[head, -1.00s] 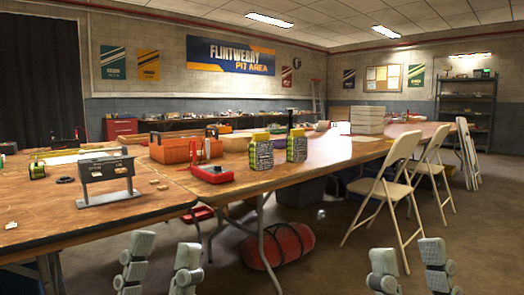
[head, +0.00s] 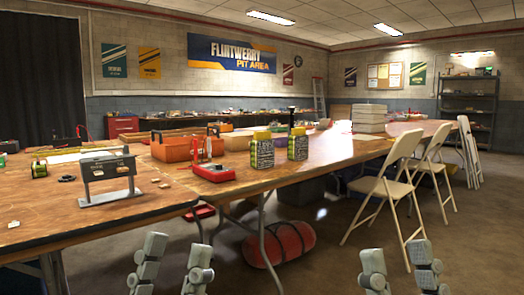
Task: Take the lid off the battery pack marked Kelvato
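Two blocky containers that look like battery packs stand upright on the long wooden table. One pack (head: 262,153) has a yellow top and a printed label and stands near the table's front edge. A similar pack (head: 298,146) stands just to its right. Their printing is too small to read, so I cannot tell which is marked Kelvato. Both tops look in place. My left gripper (head: 180,246) is at the bottom left, fingers apart and empty. My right gripper (head: 395,248) is at the bottom right, also open and empty. Both are well short of the packs.
A red device (head: 213,173) and an orange toolbox (head: 178,148) lie left of the packs. A grey metal stand (head: 108,178) is on the left table (head: 60,220). Folding chairs (head: 384,185) stand at the right. A red cylinder (head: 279,243) lies under the table.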

